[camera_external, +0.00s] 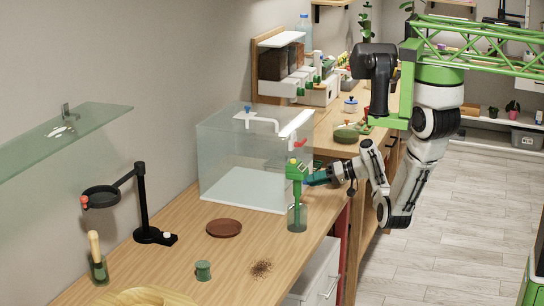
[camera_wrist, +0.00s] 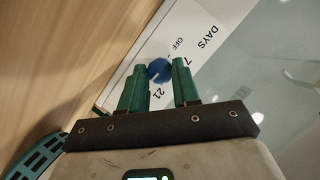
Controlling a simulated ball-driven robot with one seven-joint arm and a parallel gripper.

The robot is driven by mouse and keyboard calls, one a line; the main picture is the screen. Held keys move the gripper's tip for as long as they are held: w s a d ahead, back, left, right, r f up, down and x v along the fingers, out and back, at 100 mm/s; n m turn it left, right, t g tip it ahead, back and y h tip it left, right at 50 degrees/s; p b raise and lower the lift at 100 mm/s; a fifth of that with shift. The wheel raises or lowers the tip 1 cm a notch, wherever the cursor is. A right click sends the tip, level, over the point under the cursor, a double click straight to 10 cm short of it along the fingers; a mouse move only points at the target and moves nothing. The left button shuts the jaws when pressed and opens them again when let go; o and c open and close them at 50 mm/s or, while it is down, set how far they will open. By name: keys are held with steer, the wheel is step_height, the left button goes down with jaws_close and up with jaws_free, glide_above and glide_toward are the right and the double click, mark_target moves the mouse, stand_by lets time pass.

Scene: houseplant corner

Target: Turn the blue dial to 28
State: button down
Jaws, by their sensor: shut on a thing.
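The blue dial (camera_wrist: 159,71) sits on a white panel (camera_wrist: 206,22) in the wrist view. The panel is printed with DAYS, OFF, 7 and 21. A small pale mark shows on the dial's face, towards its lower left, but the exact setting is hard to read. My gripper (camera_wrist: 157,73) has its green fingers on either side of the dial, shut on it. In the external view my gripper (camera_external: 316,179) is low beside the glass tank, just right of a green device; the dial cannot be made out there.
The green device (camera_external: 296,171) stands in a glass jar (camera_external: 297,218) close to my gripper. The glass tank (camera_external: 225,160) stands behind. A brown saucer (camera_external: 224,228), a green pot (camera_external: 203,270) and a black stand (camera_external: 142,205) are further left on the wooden counter (camera_external: 185,248).

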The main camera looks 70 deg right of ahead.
steer(key=c, duration=0.8)
jaws_free()
steer(key=shift+s+d, duration=0.1)
steer(key=b+v, duration=0.1)
steer(key=v, duration=0.9)
steer(key=shift+s+r, duration=0.15)
steer(key=shift+s, duration=0.15)
